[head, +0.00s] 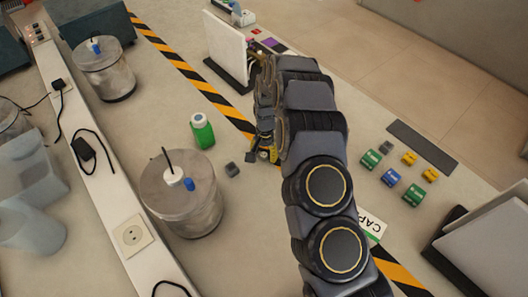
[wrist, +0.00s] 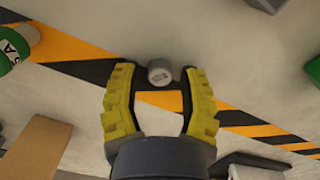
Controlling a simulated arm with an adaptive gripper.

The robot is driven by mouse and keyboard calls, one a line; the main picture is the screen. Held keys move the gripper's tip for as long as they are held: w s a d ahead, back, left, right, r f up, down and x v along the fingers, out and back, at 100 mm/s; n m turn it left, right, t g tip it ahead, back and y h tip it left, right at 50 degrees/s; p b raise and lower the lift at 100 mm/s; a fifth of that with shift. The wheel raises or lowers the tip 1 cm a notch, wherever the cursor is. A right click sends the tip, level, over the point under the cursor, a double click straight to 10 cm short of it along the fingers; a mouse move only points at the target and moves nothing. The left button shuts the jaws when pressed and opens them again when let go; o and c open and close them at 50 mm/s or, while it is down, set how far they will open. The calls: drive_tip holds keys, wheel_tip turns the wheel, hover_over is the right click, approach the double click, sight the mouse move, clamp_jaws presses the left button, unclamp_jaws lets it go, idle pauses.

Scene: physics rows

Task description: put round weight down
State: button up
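The round weight (wrist: 160,72) is a small, silvery-grey cylinder. In the wrist view it lies between the tips of my gripper (wrist: 155,78), close to the black-and-orange striped tape. I cannot tell how high the fingertips are above the table. In the head view my gripper (head: 264,150) is low over the table beside the striped tape, mostly behind my arm. I cannot make out the weight there.
A green bottle (head: 202,131), a small dark cube (head: 232,170) and a lidded metal pot (head: 182,205) stand left of my gripper. Several coloured blocks (head: 391,177) lie to the right. A white panel (head: 226,48) stands behind.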

wheel_tip(320, 180, up, 12)
drive_tip(key=shift+w+d+r, duration=0.15)
drive_tip(key=shift+w+r, duration=0.05)
drive_tip(key=shift+r, duration=0.05)
idle(0.4)
wheel_tip(320, 180, up, 6)
hover_over(265, 154)
drive_tip(key=s+d, duration=0.2)
drive_tip(key=s, duration=0.1)
drive_tip(key=s+d+r+n, duration=0.2)
drive_tip(key=s+d+r, duration=0.3)
drive_tip(key=s+r, duration=0.35)
drive_tip(key=s+d+r+n, duration=0.1)
drive_tip(key=s+d, duration=0.2)
drive_tip(key=s, duration=0.8)
drive_tip(key=s+d+r+n+g, duration=0.1)
drive_tip(key=s+d, duration=0.3)
drive_tip(key=s, duration=0.6)
drive_tip(key=shift+s+r, duration=0.4)
drive_tip(key=shift+r, duration=0.25)
